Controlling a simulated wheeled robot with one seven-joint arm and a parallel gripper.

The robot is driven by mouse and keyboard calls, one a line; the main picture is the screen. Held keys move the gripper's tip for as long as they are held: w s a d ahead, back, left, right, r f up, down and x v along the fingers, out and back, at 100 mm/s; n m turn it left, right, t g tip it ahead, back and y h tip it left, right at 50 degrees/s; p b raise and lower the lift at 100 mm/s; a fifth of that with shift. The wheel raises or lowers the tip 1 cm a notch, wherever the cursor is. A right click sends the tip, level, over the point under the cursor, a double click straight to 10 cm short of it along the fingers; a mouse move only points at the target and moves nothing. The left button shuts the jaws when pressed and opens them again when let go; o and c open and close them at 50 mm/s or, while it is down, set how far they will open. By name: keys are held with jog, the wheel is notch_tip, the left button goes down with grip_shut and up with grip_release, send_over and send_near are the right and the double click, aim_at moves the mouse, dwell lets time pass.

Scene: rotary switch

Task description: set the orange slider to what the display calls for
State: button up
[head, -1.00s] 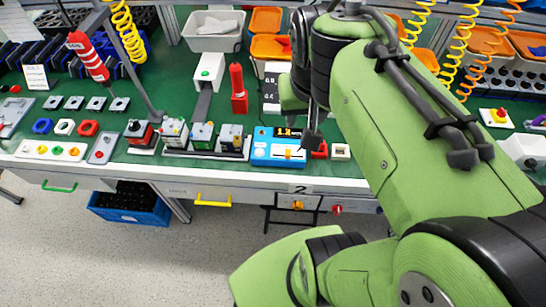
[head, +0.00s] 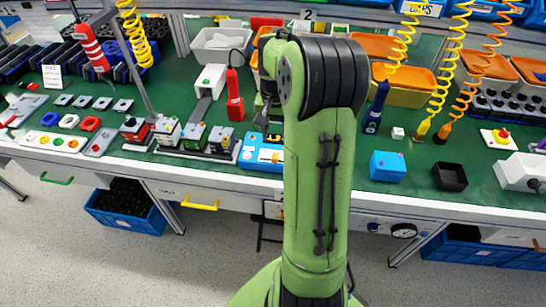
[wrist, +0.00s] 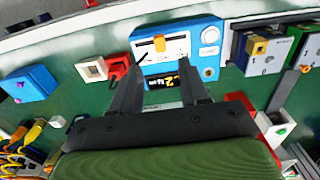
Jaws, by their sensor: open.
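The blue slider box (head: 256,154) stands near the front edge of the bench, its right part hidden by my arm in the head view. In the wrist view the box (wrist: 200,40) is upside down. The dark display (wrist: 160,84) shows yellow digits, partly covered between my fingers, and I cannot read the full value. My gripper (wrist: 160,72) is open and empty, its two fingers over the display side of the box, with the slider beyond the tips. Whether they touch the box I cannot tell.
A red part (wrist: 118,66) and a white square block (wrist: 91,68) lie beside the box. Small machine-like blocks (head: 194,136) stand on its other side. A red upright tool (head: 235,95) stands behind. Bench to the right holds a blue box (head: 387,166) and black tray (head: 450,177).

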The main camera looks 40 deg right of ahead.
aim_at(275, 156)
notch_tip(275, 156, down, 9)
jog(key=shift+r+b, duration=0.1)
jog(key=shift+b, duration=1.15)
grip_shut()
